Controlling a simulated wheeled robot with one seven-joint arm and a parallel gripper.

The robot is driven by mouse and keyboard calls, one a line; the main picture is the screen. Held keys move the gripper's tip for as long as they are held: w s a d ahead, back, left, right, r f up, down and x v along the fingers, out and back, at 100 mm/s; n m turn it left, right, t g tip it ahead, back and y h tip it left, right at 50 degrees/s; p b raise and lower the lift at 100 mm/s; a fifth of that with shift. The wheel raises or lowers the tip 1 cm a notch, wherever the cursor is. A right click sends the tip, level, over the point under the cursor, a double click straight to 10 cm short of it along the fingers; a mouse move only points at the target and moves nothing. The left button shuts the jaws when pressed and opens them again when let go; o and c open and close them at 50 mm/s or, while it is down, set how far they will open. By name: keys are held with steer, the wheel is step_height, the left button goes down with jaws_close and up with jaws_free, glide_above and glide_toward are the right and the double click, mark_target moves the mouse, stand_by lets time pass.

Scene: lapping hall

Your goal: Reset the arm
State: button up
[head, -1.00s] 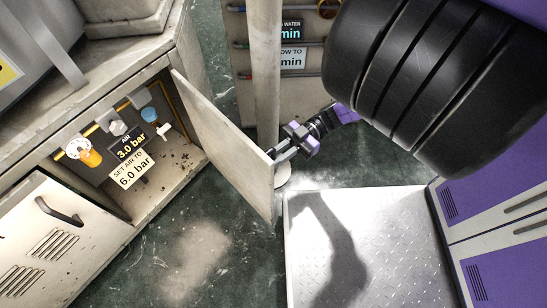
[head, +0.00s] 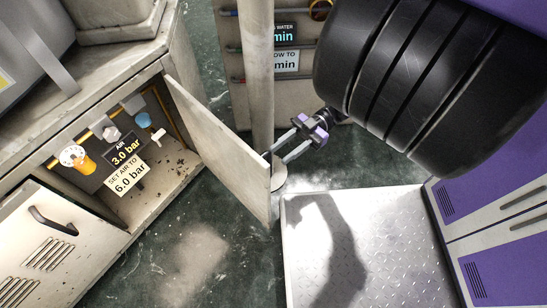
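My gripper (head: 277,156) has a purple body and two pale fingers that stand apart with nothing visible between them. It points down and left, close to the outer edge of the open cabinet door (head: 222,150). I cannot tell whether a fingertip touches the door. My black arm links hide much of the upper right of the head view.
The open cabinet (head: 150,207) at left holds an orange regulator with a gauge (head: 75,157), a blue-capped fitting (head: 143,120), and signs reading "AIR 3.0 bar" (head: 124,149) and "SET AIR TO 6.0 bar" (head: 129,178). A post (head: 261,70) stands behind the door.

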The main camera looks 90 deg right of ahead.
steer(key=shift+v, duration=1.15)
